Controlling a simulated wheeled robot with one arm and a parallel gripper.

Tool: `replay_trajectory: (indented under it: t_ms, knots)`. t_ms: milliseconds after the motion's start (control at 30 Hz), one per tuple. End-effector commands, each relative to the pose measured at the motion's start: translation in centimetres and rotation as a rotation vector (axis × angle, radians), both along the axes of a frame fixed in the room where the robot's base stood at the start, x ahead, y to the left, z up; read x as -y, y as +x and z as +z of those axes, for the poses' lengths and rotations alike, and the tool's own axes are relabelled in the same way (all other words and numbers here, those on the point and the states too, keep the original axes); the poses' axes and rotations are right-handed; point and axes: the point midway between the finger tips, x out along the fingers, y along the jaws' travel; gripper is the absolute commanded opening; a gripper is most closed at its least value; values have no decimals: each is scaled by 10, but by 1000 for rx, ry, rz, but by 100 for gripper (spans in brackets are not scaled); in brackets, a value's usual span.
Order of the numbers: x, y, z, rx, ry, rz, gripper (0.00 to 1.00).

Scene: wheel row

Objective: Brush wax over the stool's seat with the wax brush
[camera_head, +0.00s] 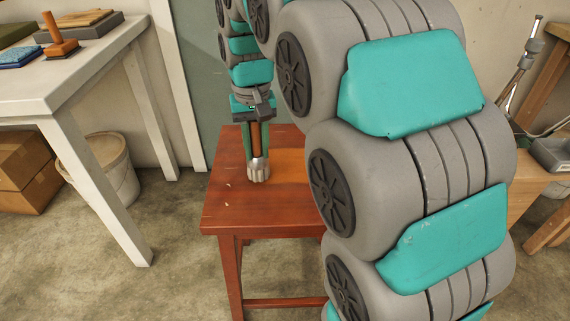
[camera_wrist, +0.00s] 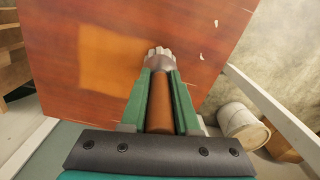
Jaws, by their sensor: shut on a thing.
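My gripper (camera_head: 256,136) is shut on the brown handle of the wax brush (camera_head: 258,168), which points down with its metal collar and pale bristles at the stool's seat. The bristles look to be at or very near the surface; I cannot tell if they press on it. In the wrist view the brush (camera_wrist: 160,100) lies between the two green fingers (camera_wrist: 160,92). The stool (camera_head: 225,205) has a square red-brown seat. A lighter orange patch (camera_wrist: 112,60) shows on the seat, along with a few small pale flecks (camera_wrist: 201,56). My arm hides the seat's right side in the head view.
A white table (camera_head: 85,75) at the left bears a wooden-handled block (camera_head: 60,40), a blue pad (camera_head: 18,56) and boards. A white bucket (camera_head: 115,170) and cardboard boxes (camera_head: 25,175) stand under it. A wooden bench (camera_head: 548,80) is at the right. Bare floor lies in front.

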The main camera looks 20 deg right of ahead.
Motion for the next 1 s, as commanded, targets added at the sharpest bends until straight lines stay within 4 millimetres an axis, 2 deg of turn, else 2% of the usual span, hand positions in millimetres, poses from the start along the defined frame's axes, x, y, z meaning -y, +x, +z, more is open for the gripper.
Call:
replay_trajectory:
  t_ms: [767,1000]
  knots:
    - [0,0,-4,1,0,0,0]
    - [19,-6,-4,0,0,-2,0]
